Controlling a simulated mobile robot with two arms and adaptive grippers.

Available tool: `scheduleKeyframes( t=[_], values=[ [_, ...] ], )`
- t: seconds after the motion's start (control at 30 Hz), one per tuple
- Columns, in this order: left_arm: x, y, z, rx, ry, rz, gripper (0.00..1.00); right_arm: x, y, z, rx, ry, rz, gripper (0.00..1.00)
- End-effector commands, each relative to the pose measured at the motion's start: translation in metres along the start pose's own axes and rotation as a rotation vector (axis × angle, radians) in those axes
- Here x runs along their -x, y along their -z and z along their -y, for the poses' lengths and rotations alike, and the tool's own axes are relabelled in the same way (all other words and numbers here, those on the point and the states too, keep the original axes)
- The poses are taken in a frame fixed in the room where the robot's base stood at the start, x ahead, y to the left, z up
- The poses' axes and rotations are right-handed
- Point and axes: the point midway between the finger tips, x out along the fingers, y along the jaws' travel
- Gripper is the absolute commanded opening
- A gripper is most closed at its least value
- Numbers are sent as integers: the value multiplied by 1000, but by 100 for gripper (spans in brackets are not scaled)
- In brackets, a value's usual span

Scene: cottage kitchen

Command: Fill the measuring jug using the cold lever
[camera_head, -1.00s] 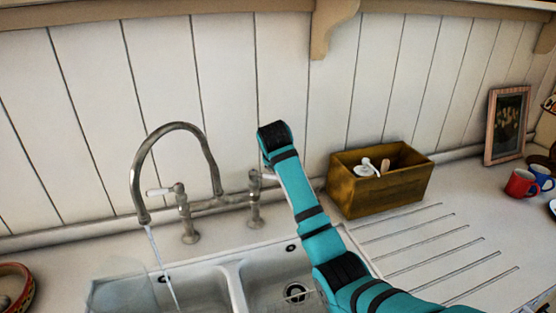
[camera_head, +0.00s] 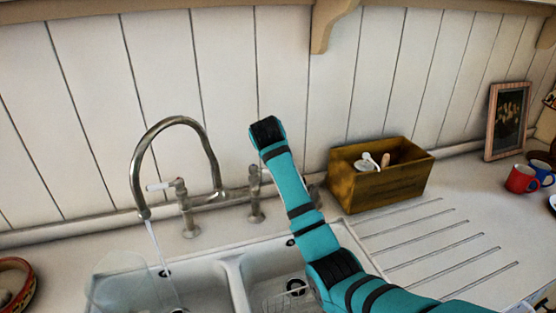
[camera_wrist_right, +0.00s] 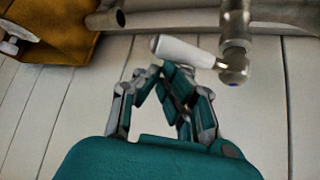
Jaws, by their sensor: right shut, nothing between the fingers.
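A clear, faint jug shape (camera_head: 118,284), apparently the measuring jug, stands in the left sink basin, cut off below. A thin water stream (camera_head: 157,249) runs from the curved tap (camera_head: 143,165) near the jug's right side; I cannot tell whether it falls inside. The tap's left lever (camera_head: 160,186) is white and points left. In the right wrist view that white lever (camera_wrist_right: 188,51) lies just beyond my right gripper (camera_wrist_right: 165,77), which is shut and empty. Contact is unclear. My left gripper is not in view.
A wooden box (camera_head: 381,181) with utensils stands right of my right arm; it also shows in the wrist view (camera_wrist_right: 45,30). The grooved drainer (camera_head: 440,245) is clear. A red mug (camera_head: 520,180) and a framed picture (camera_head: 507,121) are farther right. A bowl (camera_head: 14,285) is at left.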

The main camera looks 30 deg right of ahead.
Motion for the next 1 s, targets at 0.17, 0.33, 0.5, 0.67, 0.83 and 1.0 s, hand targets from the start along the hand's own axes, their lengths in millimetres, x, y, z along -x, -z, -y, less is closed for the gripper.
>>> scheduleKeyframes(
  t=[0.17, 0.33, 0.5, 0.67, 0.83, 1.0],
  values=[
    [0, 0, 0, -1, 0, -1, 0, 4, -5, 0, -53, -49, 2, 0],
    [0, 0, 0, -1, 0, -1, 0, 10, -11, 0, -140, -128, 3, 0],
    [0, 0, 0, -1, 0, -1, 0, 17, -19, 0, -194, -178, 1, 0],
    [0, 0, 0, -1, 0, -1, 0, 22, -25, 1, -193, -177, 1, 0],
    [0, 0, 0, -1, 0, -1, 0, 26, -30, 3, -192, -177, 2, 0],
    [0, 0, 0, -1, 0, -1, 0, 29, -32, 4, -191, -177, 1, 0]
  ],
)
